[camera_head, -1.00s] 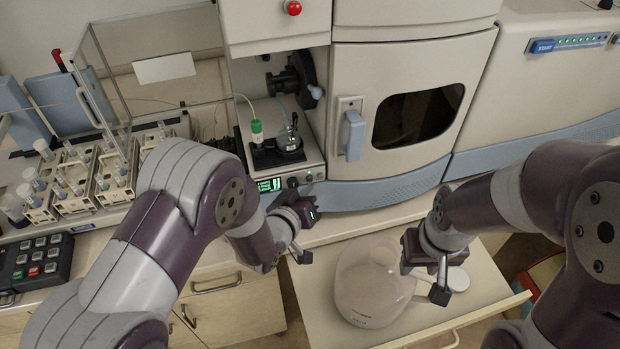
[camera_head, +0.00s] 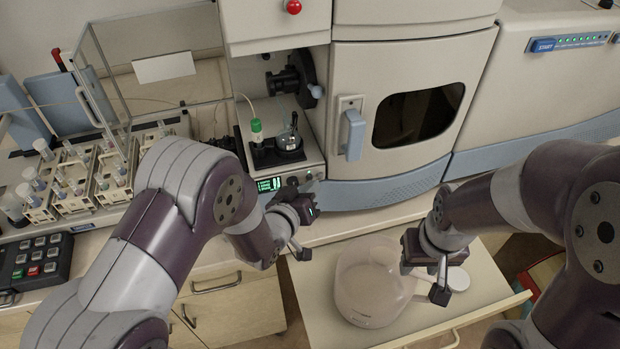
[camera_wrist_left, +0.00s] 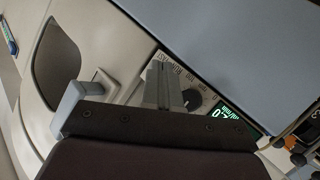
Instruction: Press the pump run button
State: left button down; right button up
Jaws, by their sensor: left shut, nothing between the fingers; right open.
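The pump unit's front panel has a lit green display (camera_head: 268,185) and a dark knob (camera_head: 292,181). In the left wrist view, the display (camera_wrist_left: 230,117), the knob (camera_wrist_left: 192,98) and printed lettering show. My left gripper (camera_head: 311,186) is shut and empty, its fingers close in front of the panel, right of the knob. In the left wrist view the shut fingers (camera_wrist_left: 160,86) cover part of the panel beside the knob. I cannot make out the run button or whether the fingers touch the panel. My right gripper (camera_head: 440,282) is open over the drawer, beside the glass jug.
A clear jug (camera_head: 368,290) stands in the pulled-out drawer (camera_head: 315,325). A green-capped vial (camera_head: 256,132) stands on the pump unit. Vial racks (camera_head: 75,190) and a keypad (camera_head: 38,262) are at left. The spectrometer door handle (camera_head: 353,135) sticks out at right of the pump.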

pick_arm(q)
jog(key=shift+w+a, duration=0.1)
jog(key=shift+w, duration=0.15)
dwell(0.4)
jog(key=s+d, duration=0.2)
jog(key=s, duration=0.4)
jog(key=shift+s, duration=0.4)
jog(key=shift+d, duration=0.1)
dwell(0.3)
